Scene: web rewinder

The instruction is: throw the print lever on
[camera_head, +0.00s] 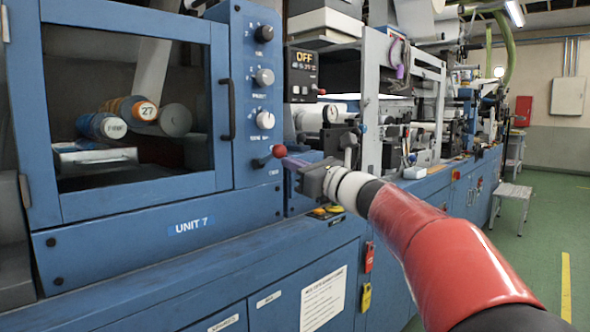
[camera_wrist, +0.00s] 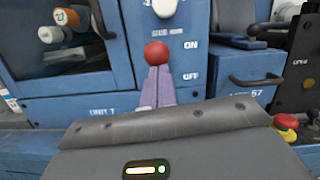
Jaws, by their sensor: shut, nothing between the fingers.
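The print lever shows as a red ball knob (camera_head: 279,150) on a short dark stem at the lower right of the blue unit 7 panel. In the wrist view the red knob (camera_wrist: 156,53) is just beyond my fingertips, left of the ON and OFF labels and nearer the height of ON. My gripper (camera_head: 286,160) has purple fingers; they are shut and empty, with the tips at the knob. In the wrist view the fingers (camera_wrist: 156,72) cover the lower edge of the knob and hide the stem. I cannot tell whether they touch it.
A display (camera_head: 304,57) right of the panel reads OFF. Knobs (camera_head: 264,77) sit above the lever, and a door handle (camera_head: 228,108) is to their left. A red and yellow button (camera_wrist: 286,122) is at the right in the wrist view. Green floor (camera_head: 540,215) lies open at the right.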

